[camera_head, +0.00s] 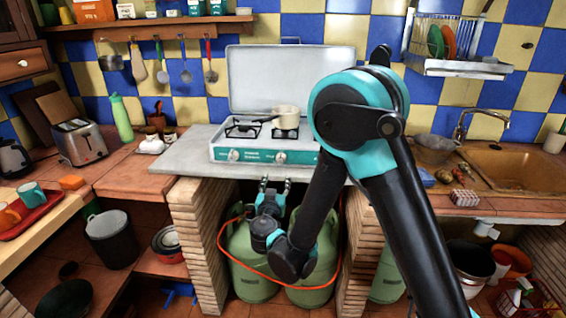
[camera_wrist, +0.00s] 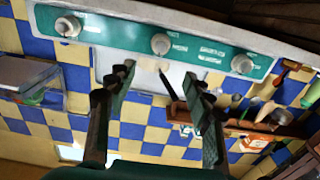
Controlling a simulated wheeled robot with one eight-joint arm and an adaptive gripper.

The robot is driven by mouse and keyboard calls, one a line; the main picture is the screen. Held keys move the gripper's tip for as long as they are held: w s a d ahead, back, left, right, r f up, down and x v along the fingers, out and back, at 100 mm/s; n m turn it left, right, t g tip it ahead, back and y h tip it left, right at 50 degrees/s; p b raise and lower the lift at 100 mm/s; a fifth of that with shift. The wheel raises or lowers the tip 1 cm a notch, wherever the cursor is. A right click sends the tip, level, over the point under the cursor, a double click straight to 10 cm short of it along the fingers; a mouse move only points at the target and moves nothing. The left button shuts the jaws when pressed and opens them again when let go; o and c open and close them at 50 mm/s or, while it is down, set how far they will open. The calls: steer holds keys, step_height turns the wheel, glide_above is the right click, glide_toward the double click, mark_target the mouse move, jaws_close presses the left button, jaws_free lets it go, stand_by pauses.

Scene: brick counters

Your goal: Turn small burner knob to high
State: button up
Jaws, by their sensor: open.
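A small camping stove (camera_head: 218,153) with a raised lid stands on the grey counter. Its teal front panel has a left knob (camera_head: 234,155) and a middle knob (camera_head: 280,157); my arm covers the panel's right end. The wrist view is turned over and shows the right knob (camera_wrist: 68,26), the middle knob (camera_wrist: 160,44) and the left knob (camera_wrist: 242,64). I cannot tell which knob serves the small burner. My gripper (camera_head: 275,181) is open and empty, just below and in front of the middle knob. In the wrist view its fingers (camera_wrist: 157,76) point towards that knob, apart from it.
A cream pot (camera_head: 286,117) sits on the right burner, its handle pointing left. Green gas bottles (camera_head: 250,272) with an orange hose (camera_head: 222,252) stand under the counter near my forearm. A toaster (camera_head: 84,143) is at left, a sink (camera_head: 510,170) at right.

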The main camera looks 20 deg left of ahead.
mark_target(280, 162)
steer(key=x, duration=1.3)
steer(key=shift+w, duration=0.35)
steer(key=shift+c, duration=0.3)
steer(key=c, duration=1.1)
